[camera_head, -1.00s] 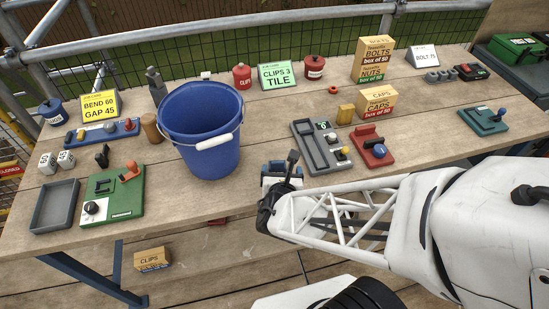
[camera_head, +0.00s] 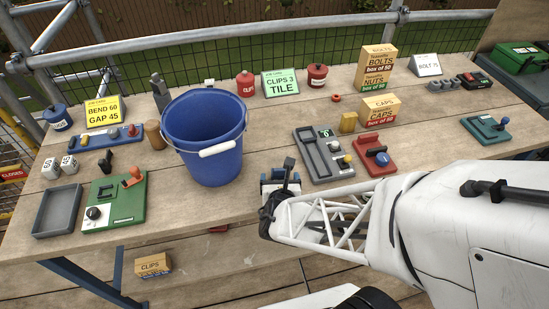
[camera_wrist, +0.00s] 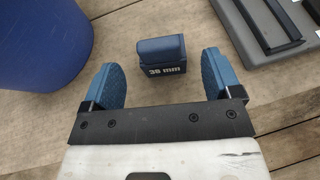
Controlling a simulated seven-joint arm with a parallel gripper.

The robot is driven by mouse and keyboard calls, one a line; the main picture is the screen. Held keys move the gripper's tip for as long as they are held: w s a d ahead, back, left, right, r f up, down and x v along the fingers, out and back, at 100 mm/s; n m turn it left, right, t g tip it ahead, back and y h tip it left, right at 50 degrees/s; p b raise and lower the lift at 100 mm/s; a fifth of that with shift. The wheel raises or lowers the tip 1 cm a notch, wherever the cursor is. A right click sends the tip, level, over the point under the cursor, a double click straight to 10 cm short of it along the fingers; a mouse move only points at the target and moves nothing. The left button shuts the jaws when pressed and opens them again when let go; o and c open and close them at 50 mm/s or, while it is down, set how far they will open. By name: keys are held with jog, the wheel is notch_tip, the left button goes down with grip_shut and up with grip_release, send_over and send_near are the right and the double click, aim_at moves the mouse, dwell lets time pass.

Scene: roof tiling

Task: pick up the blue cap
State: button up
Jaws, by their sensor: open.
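A small blue block marked "36 mm" or "38 mm" (camera_wrist: 162,56) stands on the bench in the wrist view; it is the closest match to the blue cap, though I cannot be sure that it is one. My gripper (camera_wrist: 161,78) is open, with one blue finger on each side of the block and clear gaps to both. The block is a little beyond the fingers and not held. In the head view my gripper (camera_head: 280,182) is at the bench's front, right of the blue bucket (camera_head: 203,140); there the block is hard to tell from the fingers.
A grey tray fixture (camera_head: 318,155) and a red fixture with a blue knob (camera_head: 373,157) stand to the right. A green fixture (camera_head: 115,203) is at the left. The bucket's wall is close to the left finger.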

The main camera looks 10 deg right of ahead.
aim_at(280, 171)
jog(key=shift+w+f, duration=0.1)
jog(key=shift+w, duration=0.2)
jog(key=shift+x, duration=2.45)
jog(key=shift+d, duration=0.1)
jog(key=c, duration=1)
notch_tip(280, 171, up, 2)
jog(key=shift+r, duration=0.1)
jog(key=shift+s+r, duration=0.45)
jog(key=shift+r, duration=0.25)
jog(key=s+r, duration=0.1)
jog(key=s, duration=1.4)
jog(key=shift+d+r, duration=0.2)
jog(key=shift+d, duration=0.3)
jog(key=shift+s, duration=0.1)
